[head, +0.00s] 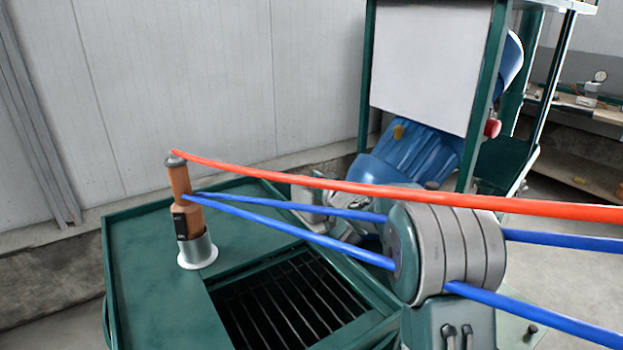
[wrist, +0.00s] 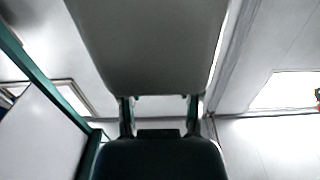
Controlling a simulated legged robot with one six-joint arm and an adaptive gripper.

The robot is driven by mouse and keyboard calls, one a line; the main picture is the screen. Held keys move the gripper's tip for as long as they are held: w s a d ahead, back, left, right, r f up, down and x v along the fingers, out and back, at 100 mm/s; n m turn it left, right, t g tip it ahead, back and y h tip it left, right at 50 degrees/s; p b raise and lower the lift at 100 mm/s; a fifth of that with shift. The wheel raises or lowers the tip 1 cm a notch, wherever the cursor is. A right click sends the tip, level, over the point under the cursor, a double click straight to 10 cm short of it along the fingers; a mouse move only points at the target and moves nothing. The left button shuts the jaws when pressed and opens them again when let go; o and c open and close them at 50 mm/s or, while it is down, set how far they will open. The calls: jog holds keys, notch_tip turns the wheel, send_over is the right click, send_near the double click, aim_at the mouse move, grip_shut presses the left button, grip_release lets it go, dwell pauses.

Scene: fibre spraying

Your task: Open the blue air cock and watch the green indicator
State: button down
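I cannot clearly pick out the blue air cock or the green indicator in either view. In the head view, an orange-brown spray tool (head: 182,195) stands upright in a metal holder (head: 197,247) on a green bench (head: 150,270). A red hose (head: 300,180) runs from its top, and blue hoses (head: 270,222) run from its side to the right. In the wrist view, a grey block above and a dark block below, joined by thin green side pieces, seem to be my gripper (wrist: 160,115). Its fingertips are not clear, so its opening cannot be told.
A slatted opening (head: 290,305) lies in the bench. A green frame (head: 368,75) holds a white panel (head: 425,65), with a blue ribbed part (head: 410,158) below it. A pale wall (head: 130,100) stands behind.

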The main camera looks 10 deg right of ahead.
jog(key=shift+m+t+h, duration=0.3)
jog(key=shift+m+h, duration=0.2)
jog(key=shift+h, duration=0.3)
jog(key=shift+a+m+t+h, duration=0.1)
jog(key=shift+m+t+h, duration=0.1)
jog(key=shift+m+h, duration=1)
jog(key=shift+m+t+h, duration=0.2)
jog(key=shift+m+h, duration=0.5)
jog(key=shift+h, duration=1)
jog(key=m+g+h, duration=0.1)
jog(key=m+h, duration=0.3)
jog(key=h, duration=0.2)
jog(key=m+g+h, duration=0.1)
jog(key=m+h, duration=0.1)
jog(key=m+g+h, duration=0.2)
jog(key=h, duration=0.1)
jog(key=shift+g, duration=0.3)
jog(key=m+g+h, duration=0.4)
jog(key=g, duration=0.2)
jog(key=shift+m+h, duration=0.4)
jog(key=shift+g, duration=0.3)
jog(key=shift+r, duration=0.1)
jog(key=shift+c, duration=1.4)
grip_release()
jog(key=shift+a, duration=0.1)
